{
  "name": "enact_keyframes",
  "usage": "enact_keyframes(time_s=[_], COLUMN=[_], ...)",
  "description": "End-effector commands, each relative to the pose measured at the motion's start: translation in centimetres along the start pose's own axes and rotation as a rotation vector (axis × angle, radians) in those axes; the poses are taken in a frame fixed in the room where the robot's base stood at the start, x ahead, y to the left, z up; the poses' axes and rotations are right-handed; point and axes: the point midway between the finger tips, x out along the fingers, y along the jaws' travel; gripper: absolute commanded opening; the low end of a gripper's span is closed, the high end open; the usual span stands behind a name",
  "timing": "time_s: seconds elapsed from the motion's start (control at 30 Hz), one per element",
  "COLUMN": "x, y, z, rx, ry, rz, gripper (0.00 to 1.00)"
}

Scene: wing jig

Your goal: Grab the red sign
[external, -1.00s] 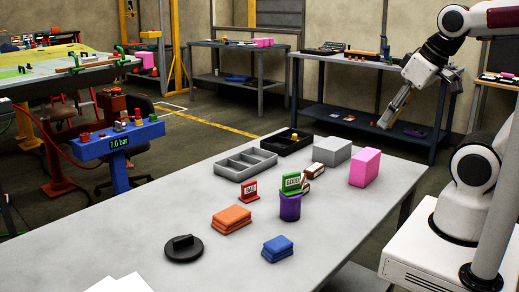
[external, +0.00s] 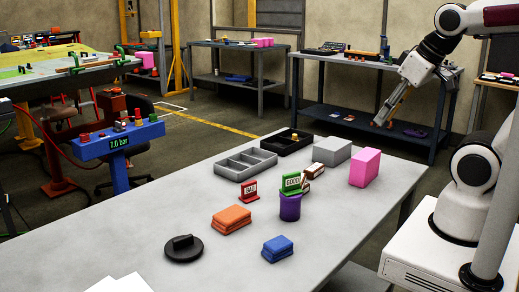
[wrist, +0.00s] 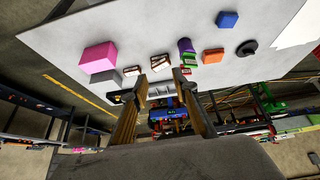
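The red sign (external: 250,191), with a white label reading "BAD", stands upright on the grey table. A green sign (external: 291,183) reading "GOOD" is to its right, at the purple cylinder (external: 290,208); I cannot tell whether it rests on it or stands behind. My gripper (external: 380,120) is in the air past the table's far right edge, well apart from the red sign. In the wrist view its two fingers (wrist: 161,80) are spread with nothing between them. A small red shape, probably the red sign (wrist: 186,71), shows beside the right fingertip there.
Grey (external: 220,168) and black (external: 266,145) trays lie behind the red sign. Orange blocks (external: 231,219), blue blocks (external: 277,248) and a black disc (external: 183,248) are in front. Grey (external: 332,151) and pink (external: 365,167) boxes stand toward my arm. The table's left front is mostly clear.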

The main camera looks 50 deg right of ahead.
Motion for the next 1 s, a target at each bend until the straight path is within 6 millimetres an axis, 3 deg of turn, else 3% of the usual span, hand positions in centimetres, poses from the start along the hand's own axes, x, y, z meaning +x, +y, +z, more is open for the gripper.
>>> enact_keyframes(time_s=[0.17, 0.6, 1.0], x=[0.5, 2.6, 5.8], y=[1.6, 6.3, 8.1], z=[-3.3, -15.9, -26.6], rx=[-0.014, -0.112, -0.257], ry=[0.047, 0.239, 0.409], rz=[0.053, 0.206, 0.259], gripper=[0.28, 0.28, 0.28])
